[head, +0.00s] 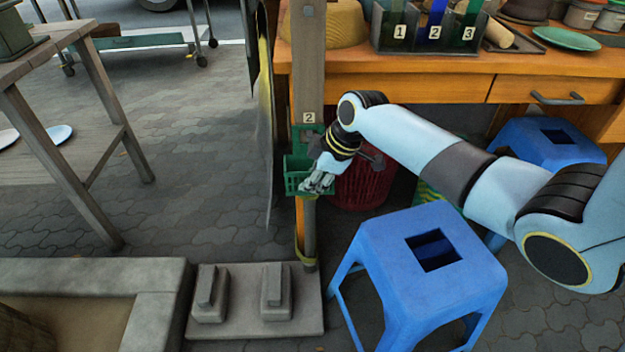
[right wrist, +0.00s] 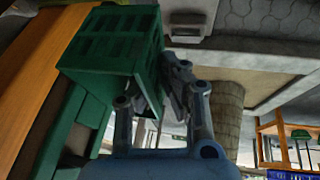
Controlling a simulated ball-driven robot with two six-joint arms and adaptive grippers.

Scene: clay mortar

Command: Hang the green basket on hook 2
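The green basket (head: 293,177) is at the wooden post (head: 308,70), just below the label 2 (head: 309,118). A green back part (head: 300,133) rises above its slotted body against the post. My right gripper (head: 318,182) is at the basket's right side, and its fingers appear closed on the basket wall. In the right wrist view the basket (right wrist: 108,45) is large and close, with the right gripper (right wrist: 162,92) at its edge; one fingertip is partly hidden by it. The hook itself is hidden, so I cannot tell whether the basket rests on it. My left gripper is not in view.
A blue stool (head: 400,240) stands below my right arm. A red basket (head: 365,185) is behind the gripper. The wooden workbench (head: 420,83) holds numbered bins (head: 432,32). A hanging sheet (head: 264,120) is left of the post; paved floor (head: 190,150) is open further left.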

